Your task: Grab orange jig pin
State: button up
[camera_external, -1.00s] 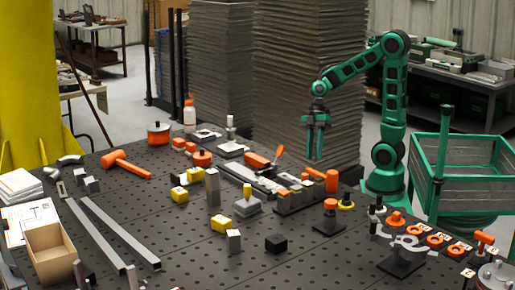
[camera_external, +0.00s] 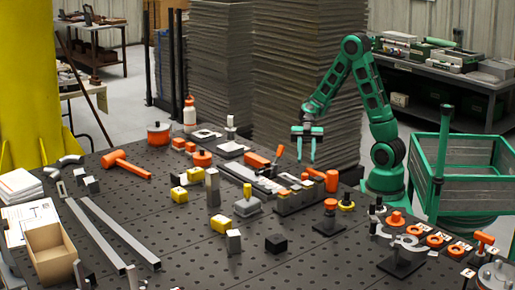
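Several orange-topped pieces stand on the dark perforated table, and I cannot tell for certain which is the jig pin. One orange-topped piece stands on a small black base (camera_external: 330,205). Another orange knob-like piece (camera_external: 396,219) is farther right. A dark rack (camera_external: 290,206) holds several small pieces with orange tops, partly overlapping in view. My gripper (camera_external: 306,158) hangs above the far part of the table with its fingers pointing down. The two fingers are apart with nothing between them, and they touch nothing.
An orange mallet (camera_external: 328,179) lies by the rack. A grey metal block (camera_external: 212,187), yellow-ended blocks (camera_external: 220,224) and a black cube (camera_external: 275,243) stand around mid-table. Orange rings (camera_external: 435,240) lie at right. A green-framed bin (camera_external: 466,160) stands beside my base.

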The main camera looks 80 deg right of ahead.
aim_at(304, 178)
jog(key=shift+a+f, duration=0.2)
jog(key=shift+f, duration=0.05)
jog(key=x, duration=1)
jog(key=shift+w+a+f, duration=0.15)
jog(key=shift+f, duration=0.1)
grip_shut()
